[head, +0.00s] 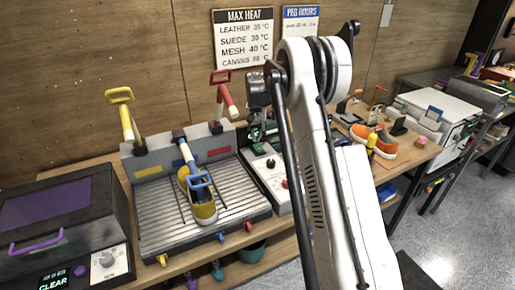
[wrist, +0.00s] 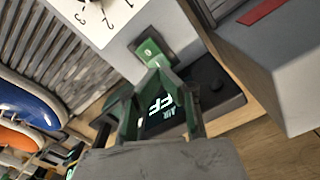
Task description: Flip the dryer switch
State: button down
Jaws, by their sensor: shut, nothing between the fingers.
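The dryer's white control box (head: 268,172) stands right of the ribbed sink tray in the head view, with knobs on top. In the wrist view, a small green plate (wrist: 152,49), which looks like the switch, sits at the edge of the white dial panel (wrist: 95,18). A dark unit with a lit display (wrist: 168,112) reading "AIR OFF" lies behind my fingers. My gripper (wrist: 158,76) is shut and empty, its tips close to the green plate. I cannot tell whether they touch. In the head view my arm partly hides this area.
A dark machine with a purple lid (head: 45,203) stands left. An orange shoe (head: 378,146) sits on the bench to the right. A grey block (wrist: 275,60) stands close on the right in the wrist view.

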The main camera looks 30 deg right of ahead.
aim_at(256, 145)
jog(key=shift+f+b, duration=0.85)
jog(key=shift+f, duration=0.45)
dwell(0.7)
jog(key=shift+r+p, duration=1.05)
jog(key=shift+r, duration=2.5)
